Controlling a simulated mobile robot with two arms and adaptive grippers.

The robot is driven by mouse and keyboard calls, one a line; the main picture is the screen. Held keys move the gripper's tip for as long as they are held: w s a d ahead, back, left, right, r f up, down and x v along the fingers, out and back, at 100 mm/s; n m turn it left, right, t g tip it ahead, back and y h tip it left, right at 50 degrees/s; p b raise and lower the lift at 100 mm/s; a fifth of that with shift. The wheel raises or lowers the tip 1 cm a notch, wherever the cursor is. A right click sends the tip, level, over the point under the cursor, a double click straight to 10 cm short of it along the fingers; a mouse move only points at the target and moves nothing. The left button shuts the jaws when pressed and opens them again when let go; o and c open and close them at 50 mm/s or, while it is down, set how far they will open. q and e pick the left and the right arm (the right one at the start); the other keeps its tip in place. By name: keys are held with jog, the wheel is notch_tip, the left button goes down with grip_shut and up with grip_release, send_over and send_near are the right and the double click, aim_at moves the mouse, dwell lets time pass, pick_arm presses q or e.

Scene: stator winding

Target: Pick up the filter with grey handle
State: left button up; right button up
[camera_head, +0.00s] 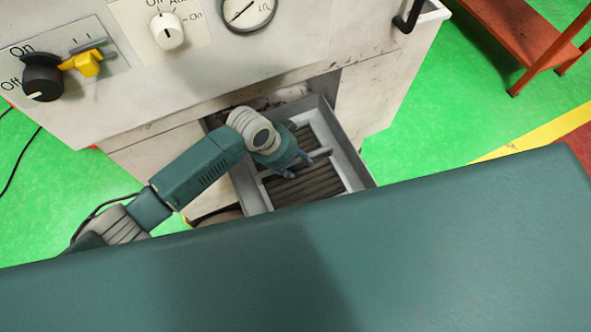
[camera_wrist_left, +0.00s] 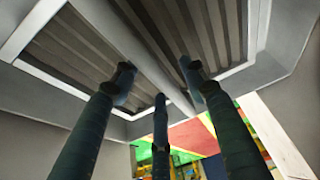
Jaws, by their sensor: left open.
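The filter (camera_head: 307,185) has dark ribbed panels in a light grey frame and lies in an open compartment low in the machine. A grey bar (camera_head: 320,153), apparently its handle, crosses the middle; part of it is hidden by my left gripper (camera_head: 297,168). The left gripper is over the filter with its fingers spread. In the left wrist view, the fingers of the left gripper (camera_wrist_left: 157,78) stand apart close to the grey bar (camera_wrist_left: 125,42), with the ribbed panels (camera_wrist_left: 85,60) behind. I cannot tell whether they touch it. My right gripper does not show.
The machine's front panel (camera_head: 290,40) stands above the compartment, with a black knob (camera_head: 42,77), a yellow switch (camera_head: 86,63) and a white knob (camera_head: 167,30). Metal walls (camera_head: 345,145) close in the filter's sides. An orange rack (camera_head: 520,35) stands at the upper right.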

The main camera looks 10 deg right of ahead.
pick_arm(q)
jog(key=shift+c, duration=0.2)
grip_shut()
jog(key=shift+r, duration=0.15)
